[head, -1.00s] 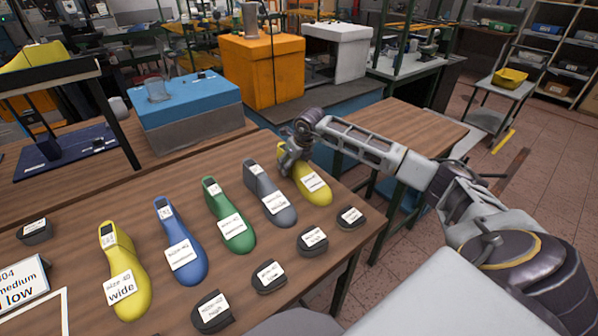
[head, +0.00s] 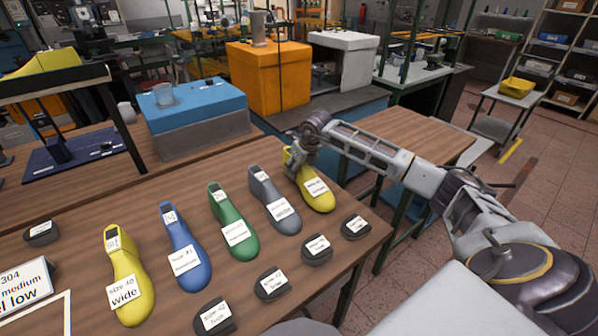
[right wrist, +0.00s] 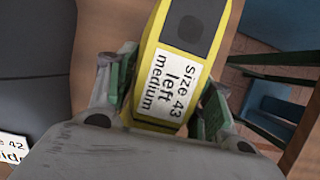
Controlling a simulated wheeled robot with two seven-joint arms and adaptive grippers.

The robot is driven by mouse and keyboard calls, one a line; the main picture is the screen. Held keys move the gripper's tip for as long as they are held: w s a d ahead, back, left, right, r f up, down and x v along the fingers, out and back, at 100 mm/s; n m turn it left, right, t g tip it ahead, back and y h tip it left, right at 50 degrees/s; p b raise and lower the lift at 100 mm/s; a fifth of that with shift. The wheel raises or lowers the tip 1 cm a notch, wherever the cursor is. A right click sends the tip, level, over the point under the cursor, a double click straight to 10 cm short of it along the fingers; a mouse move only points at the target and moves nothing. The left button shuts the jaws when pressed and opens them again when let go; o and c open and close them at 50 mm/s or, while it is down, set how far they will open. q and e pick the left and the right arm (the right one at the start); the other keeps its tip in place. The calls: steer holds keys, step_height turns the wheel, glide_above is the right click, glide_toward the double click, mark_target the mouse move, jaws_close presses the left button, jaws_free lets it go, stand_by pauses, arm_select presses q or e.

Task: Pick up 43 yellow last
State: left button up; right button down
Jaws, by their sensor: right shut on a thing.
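The yellow size 43 last (head: 314,192) stands at the right end of the row of lasts, near the table's right edge. My right gripper (head: 303,150) is at its raised back end. In the right wrist view the last (right wrist: 190,45) shows its label "Size 43 left medium" between the green-padded fingers of the right gripper (right wrist: 163,100), which is shut on it. I cannot tell whether the last is clear of the table. My left gripper is not in view.
To its left stand a grey last (head: 275,205), a green last (head: 233,225), a blue last (head: 184,250) and another yellow last (head: 128,280) labelled size 40 wide. Several dark labelled pieces lie in front, one of them (head: 355,227) nearest. A blue box (head: 195,100) is behind.

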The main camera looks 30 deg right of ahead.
step_height(320, 180, up, 7)
steer(key=shift+r, duration=0.8)
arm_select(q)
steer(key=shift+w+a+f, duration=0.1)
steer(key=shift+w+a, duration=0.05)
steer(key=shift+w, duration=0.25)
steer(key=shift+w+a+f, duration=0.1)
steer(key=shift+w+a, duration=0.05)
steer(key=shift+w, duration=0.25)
arm_select(e)
steer(key=shift+r, duration=0.15)
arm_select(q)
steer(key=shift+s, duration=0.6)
